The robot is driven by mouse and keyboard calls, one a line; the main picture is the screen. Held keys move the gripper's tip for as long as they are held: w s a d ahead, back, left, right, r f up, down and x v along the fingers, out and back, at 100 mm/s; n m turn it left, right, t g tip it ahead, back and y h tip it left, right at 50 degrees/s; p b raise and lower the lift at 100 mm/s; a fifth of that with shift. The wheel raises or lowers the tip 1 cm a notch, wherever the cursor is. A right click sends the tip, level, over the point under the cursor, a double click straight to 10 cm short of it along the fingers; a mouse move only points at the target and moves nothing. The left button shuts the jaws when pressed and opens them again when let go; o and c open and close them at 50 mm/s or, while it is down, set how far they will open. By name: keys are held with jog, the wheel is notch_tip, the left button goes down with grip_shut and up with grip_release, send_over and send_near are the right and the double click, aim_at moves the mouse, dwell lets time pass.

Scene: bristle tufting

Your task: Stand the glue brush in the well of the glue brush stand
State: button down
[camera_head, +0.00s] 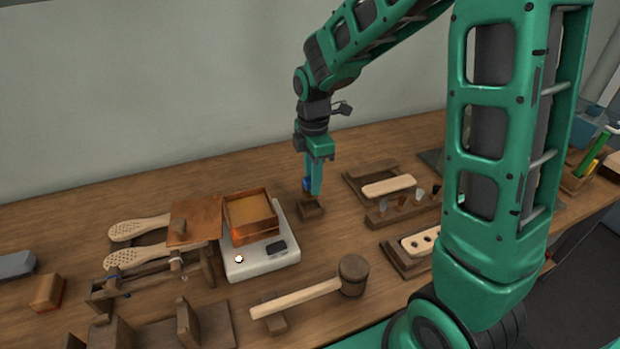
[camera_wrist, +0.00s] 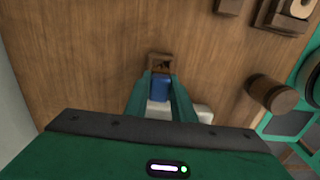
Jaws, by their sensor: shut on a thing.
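The glue brush shows as a small blue piece (camera_head: 306,184) between the fingers of my gripper (camera_head: 313,188). In the wrist view the blue part (camera_wrist: 161,88) sits between the two green fingers (camera_wrist: 162,86), which are shut on it. The glue brush stand (camera_head: 312,208) is a small dark wooden block on the bench, right below my fingertips. It also shows in the wrist view (camera_wrist: 160,61), just beyond the fingertips. The brush's lower end is hidden or too small to see, so I cannot tell whether it is inside the well.
A white scale (camera_head: 262,262) bearing an orange-brown box (camera_head: 251,232) stands close left of the stand. A wooden mallet (camera_head: 353,274) lies in front. A tool rack (camera_head: 403,210) and a tray with a pale wooden piece (camera_head: 389,186) are at right. Bare bench lies behind the stand.

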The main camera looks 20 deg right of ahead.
jog(key=shift+f, duration=2.55)
jog(key=c, duration=1)
grip_release()
jog(key=shift+r, duration=0.1)
jog(key=shift+r, duration=3.4)
